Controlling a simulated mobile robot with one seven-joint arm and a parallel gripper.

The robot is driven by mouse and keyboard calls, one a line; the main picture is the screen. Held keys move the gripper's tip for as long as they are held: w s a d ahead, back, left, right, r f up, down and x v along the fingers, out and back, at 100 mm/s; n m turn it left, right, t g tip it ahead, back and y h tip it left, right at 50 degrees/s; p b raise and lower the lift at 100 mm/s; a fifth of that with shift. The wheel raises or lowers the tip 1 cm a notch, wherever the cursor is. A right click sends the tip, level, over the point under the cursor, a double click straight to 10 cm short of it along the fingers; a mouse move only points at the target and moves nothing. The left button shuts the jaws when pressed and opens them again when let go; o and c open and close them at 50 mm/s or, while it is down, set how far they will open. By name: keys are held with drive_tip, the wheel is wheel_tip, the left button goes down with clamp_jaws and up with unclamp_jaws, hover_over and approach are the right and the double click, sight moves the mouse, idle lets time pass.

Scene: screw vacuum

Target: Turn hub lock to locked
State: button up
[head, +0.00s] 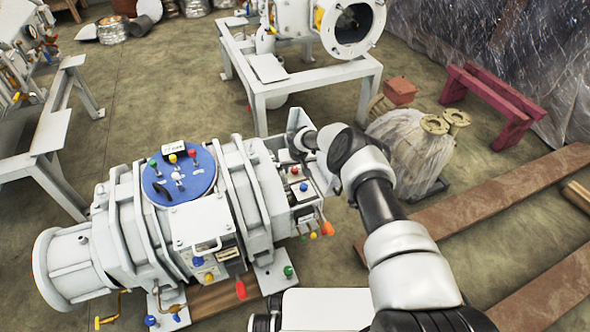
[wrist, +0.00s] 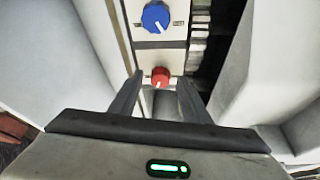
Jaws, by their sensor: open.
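In the wrist view a red knob (wrist: 160,72) with a white pointer mark sits on a pale panel (wrist: 175,52). A larger blue knob (wrist: 156,18) with a white pointer mark is above it on the same strip. No readable label shows which one is the hub lock. My gripper (wrist: 161,80) is open, with one finger on each side of the red knob; contact cannot be told. In the head view the panel is at the right end of the grey vacuum machine (head: 262,190), with its red knob (head: 294,170) and blue knob (head: 303,187). My arm hides part of that end.
A blue disc (head: 178,185) with coloured knobs tops the machine. Coloured levers, including an orange one (head: 327,229), stick out below the panel. Pale walls flank my gripper closely in the wrist view. A wrapped bundle (head: 415,150) and rusty beams (head: 490,200) lie to the right.

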drive_tip(key=c, duration=1)
drive_tip(key=shift+c, duration=0.2)
drive_tip(key=shift+n, duration=0.3)
drive_tip(key=n+y, duration=0.1)
drive_tip(key=n, duration=0.1)
drive_tip(key=n+g, duration=0.1)
drive_tip(key=n, duration=0.1)
drive_tip(key=shift+d+n+y, duration=0.15)
drive_tip(key=shift+n+y, duration=0.25)
drive_tip(key=shift+d+f+n, duration=0.2)
drive_tip(key=shift+d+n, duration=0.05)
drive_tip(key=shift+n, duration=0.45)
drive_tip(key=shift+n+g+y, duration=0.3)
drive_tip(key=shift+r+n, duration=0.1)
drive_tip(key=shift+n, duration=0.2)
